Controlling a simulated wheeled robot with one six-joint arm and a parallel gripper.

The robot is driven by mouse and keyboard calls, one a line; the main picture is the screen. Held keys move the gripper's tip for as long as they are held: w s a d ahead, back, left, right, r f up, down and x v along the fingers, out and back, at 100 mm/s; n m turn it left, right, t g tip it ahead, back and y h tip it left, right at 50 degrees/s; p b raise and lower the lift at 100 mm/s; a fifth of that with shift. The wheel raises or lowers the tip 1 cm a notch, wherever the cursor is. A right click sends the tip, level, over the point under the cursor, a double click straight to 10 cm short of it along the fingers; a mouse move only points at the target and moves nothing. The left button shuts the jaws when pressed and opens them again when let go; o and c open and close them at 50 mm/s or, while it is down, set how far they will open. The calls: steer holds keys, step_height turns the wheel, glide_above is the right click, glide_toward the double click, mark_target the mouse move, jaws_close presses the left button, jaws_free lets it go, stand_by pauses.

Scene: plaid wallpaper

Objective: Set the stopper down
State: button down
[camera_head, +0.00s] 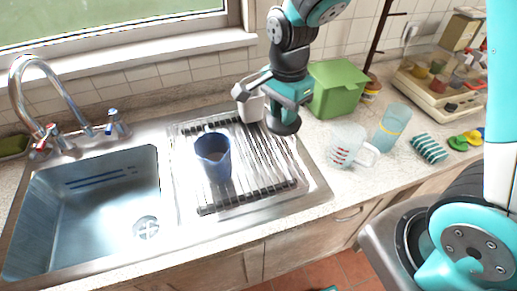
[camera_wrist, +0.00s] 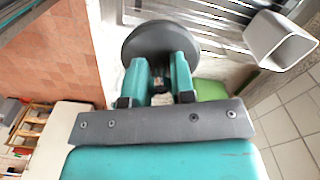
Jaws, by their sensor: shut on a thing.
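The stopper (camera_head: 284,126) is a dark grey round disc. It hangs below my gripper (camera_head: 283,107), near the right back edge of the drying rack. In the wrist view the stopper (camera_wrist: 160,42) shows as a wide disc just beyond the teal fingers, and my gripper (camera_wrist: 158,72) is shut on its narrow middle part. The stopper looks held in the air, but its exact height above the surface is hard to tell.
A blue cup (camera_head: 213,160) stands on the drying rack (camera_head: 255,187), with a white container (camera_head: 250,105) behind. A green box (camera_head: 338,92), measuring cup (camera_head: 345,147) and glass (camera_head: 390,128) stand on the right counter. The sink (camera_head: 90,210) is at left. Counter in front of the measuring cup is clear.

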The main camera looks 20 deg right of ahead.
step_height(320, 180, down, 17)
steer(key=p, duration=0.3)
steer(key=shift+f, duration=0.15)
steer(key=c, duration=1)
jaws_free()
steer(key=shift+o, duration=0.2)
